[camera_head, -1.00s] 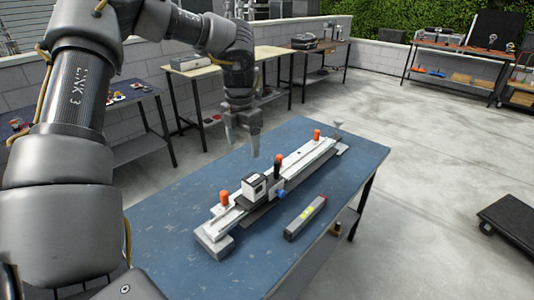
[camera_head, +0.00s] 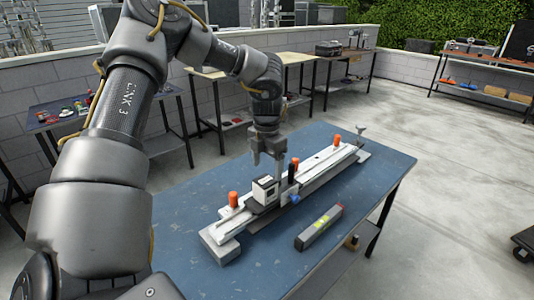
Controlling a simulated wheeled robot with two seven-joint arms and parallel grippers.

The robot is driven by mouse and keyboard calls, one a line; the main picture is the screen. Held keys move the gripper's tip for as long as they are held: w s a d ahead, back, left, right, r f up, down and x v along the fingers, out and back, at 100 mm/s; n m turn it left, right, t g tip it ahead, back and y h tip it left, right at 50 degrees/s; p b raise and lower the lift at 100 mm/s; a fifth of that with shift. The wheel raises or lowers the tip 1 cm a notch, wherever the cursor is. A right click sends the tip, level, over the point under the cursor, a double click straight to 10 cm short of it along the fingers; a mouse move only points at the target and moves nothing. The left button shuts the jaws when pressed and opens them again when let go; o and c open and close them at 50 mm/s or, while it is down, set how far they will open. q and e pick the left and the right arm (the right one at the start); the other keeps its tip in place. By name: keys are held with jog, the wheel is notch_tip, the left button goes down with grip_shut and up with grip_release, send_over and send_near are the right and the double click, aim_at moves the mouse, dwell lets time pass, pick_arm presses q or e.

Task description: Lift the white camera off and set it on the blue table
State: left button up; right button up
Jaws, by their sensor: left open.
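The white camera (camera_head: 265,188), a small white box with a dark front face, sits on the carriage of a long white rail (camera_head: 318,164). The rail lies on the blue table (camera_head: 180,227). My left gripper (camera_head: 268,163) is open and points down just above and behind the camera. One finger overlaps the space beside the camera's right edge in the picture; I cannot tell whether it touches. My right gripper is not in view.
Orange knobs (camera_head: 233,199) and a black-and-orange post (camera_head: 293,170) stand up along the rail close to the camera. A grey bar with a yellow label (camera_head: 319,226) lies in front of the rail. The table's left part is bare.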

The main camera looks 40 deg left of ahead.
aim_at(266, 179)
pick_arm(q)
notch_tip(266, 179, down, 6)
jog(key=shift+r+p, duration=0.1)
jog(key=shift+p, duration=0.3)
jog(key=shift+a+f, duration=0.1)
jog(key=shift+f, duration=0.2)
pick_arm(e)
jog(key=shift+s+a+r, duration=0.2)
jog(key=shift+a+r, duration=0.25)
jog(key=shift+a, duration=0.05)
pick_arm(q)
jog(key=shift+c, duration=0.6)
jog(key=c, duration=1.2)
jog(key=o, duration=0.7)
jog(key=c, duration=0.4)
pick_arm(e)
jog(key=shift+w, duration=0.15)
